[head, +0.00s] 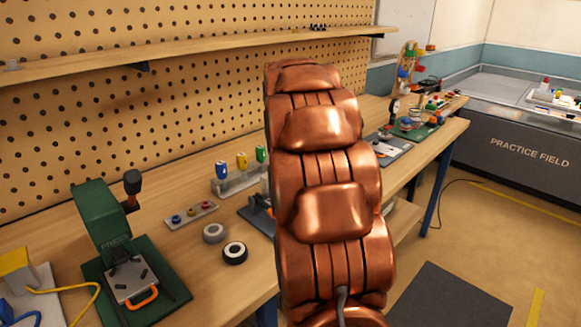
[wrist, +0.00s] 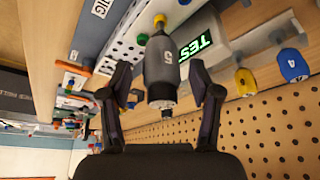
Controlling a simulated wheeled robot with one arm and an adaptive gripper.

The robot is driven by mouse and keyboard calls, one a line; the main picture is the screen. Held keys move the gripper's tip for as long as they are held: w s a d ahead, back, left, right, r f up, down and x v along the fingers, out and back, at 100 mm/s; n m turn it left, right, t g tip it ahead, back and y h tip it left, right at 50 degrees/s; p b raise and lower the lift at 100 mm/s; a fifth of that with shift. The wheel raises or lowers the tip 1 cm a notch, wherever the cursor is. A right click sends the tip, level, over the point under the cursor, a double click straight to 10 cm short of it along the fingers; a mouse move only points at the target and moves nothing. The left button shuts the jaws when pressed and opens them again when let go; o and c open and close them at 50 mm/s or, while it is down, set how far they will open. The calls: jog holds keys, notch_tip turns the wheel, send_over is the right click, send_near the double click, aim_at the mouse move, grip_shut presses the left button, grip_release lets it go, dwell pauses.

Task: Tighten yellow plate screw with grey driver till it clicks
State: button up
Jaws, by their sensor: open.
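In the wrist view, a dark grey driver (wrist: 160,72) marked "5" lies between the two fingers of my gripper (wrist: 160,88). The fingers are apart, with gaps visible on both sides of the driver. A yellow part (wrist: 160,20) shows at the driver's far end; I cannot tell whether it is the screw or part of the driver. A white plate with holes (wrist: 128,42) lies beyond, beside a grey panel with the letters "JIG" (wrist: 98,12). In the head view my copper-coloured arm hides the gripper and the driver.
A lit green "TEST" display (wrist: 200,40) is close to the driver. Blue, yellow and green tools stand in a holder (head: 238,184) near the pegboard (head: 120,110). A green press (head: 103,215) and two rings (head: 235,252) are at the left. The arm covers the bench's middle.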

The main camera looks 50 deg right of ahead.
jog(key=n+y, duration=0.1)
jog(key=n, duration=0.2)
jog(key=n+t+y, duration=0.1)
jog(key=n, duration=0.2)
jog(key=shift+t, duration=0.3)
jog(key=n+y, duration=0.1)
jog(key=n, duration=0.1)
jog(key=shift+n, duration=0.4)
jog(key=n+y+p, duration=0.1)
jog(key=n, duration=0.2)
jog(key=shift+n, duration=0.3)
jog(key=shift+c, duration=0.2)
